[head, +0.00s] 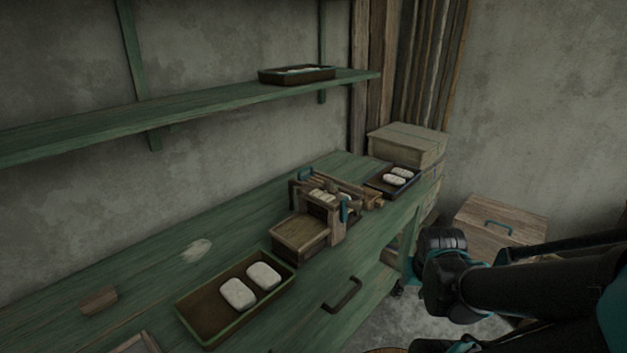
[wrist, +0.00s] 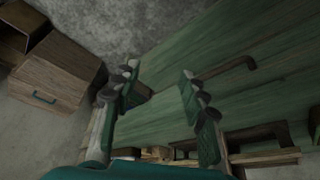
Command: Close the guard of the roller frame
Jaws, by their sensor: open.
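The roller frame (head: 318,205) is a small wooden frame on the green bench in the head view, with pale rolls inside it. The guard's exact position is too small to tell. My gripper (wrist: 158,75) is open and empty in the wrist view, with the bench front beyond its fingers. In the head view my arm is at the right, apart from the roller frame; its fingertips are not clear there.
A green-rimmed tray (head: 205,323) with two white pieces lies front left of the frame. A dark tray (head: 373,185) lies behind right. A wooden box (head: 500,232) with a teal handle stands at the right.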

